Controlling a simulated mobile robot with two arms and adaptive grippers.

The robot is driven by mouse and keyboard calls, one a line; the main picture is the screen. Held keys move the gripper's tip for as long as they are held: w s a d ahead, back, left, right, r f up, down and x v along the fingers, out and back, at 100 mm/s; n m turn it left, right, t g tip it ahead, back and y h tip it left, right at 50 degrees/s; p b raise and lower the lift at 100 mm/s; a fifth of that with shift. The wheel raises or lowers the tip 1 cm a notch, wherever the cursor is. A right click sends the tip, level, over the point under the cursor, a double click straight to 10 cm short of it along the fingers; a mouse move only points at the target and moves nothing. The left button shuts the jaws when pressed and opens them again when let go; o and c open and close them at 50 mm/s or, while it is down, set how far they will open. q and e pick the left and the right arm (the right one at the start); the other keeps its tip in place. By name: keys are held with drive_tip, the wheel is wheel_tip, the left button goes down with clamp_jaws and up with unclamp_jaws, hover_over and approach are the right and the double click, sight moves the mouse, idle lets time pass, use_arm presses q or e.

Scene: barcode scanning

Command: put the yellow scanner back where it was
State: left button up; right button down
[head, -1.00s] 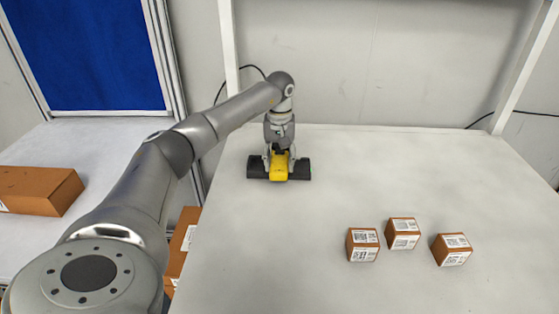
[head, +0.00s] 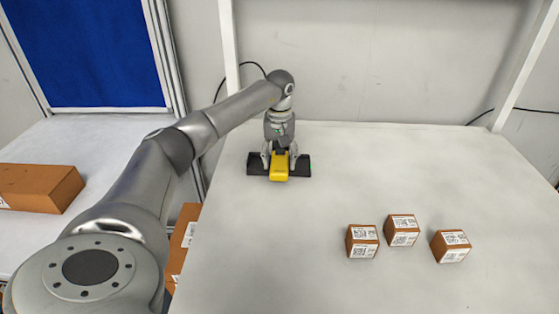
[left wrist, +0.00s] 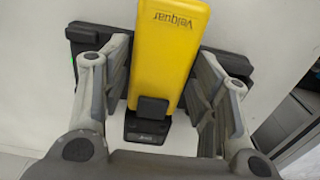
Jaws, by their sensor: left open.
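The yellow scanner (head: 279,172) is at the back left of the white table, at a black holder (head: 257,164) that shows on both sides of it. In the left wrist view the yellow scanner (left wrist: 168,55) lies between the fingers, with a black part at its lower end. The black holder (left wrist: 85,36) shows behind it. My left gripper (head: 280,160) is over the scanner with its fingers open on both sides. In the left wrist view gaps show between the scanner and the fingers of my left gripper (left wrist: 165,90). My right gripper is not in view.
Three small brown boxes with labels (head: 362,241), (head: 402,230), (head: 450,246) stand at the front right of the table (head: 400,165). A larger brown box (head: 40,188) lies on a side table at left. The table's middle is clear.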

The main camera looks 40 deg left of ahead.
sight(279, 160)
use_arm(q)
wheel_tip(279, 160, up, 11)
drive_tip(key=b, duration=0.1)
drive_tip(key=shift+r+b, duration=0.2)
drive_tip(key=shift+b, duration=0.1)
idle(0.4)
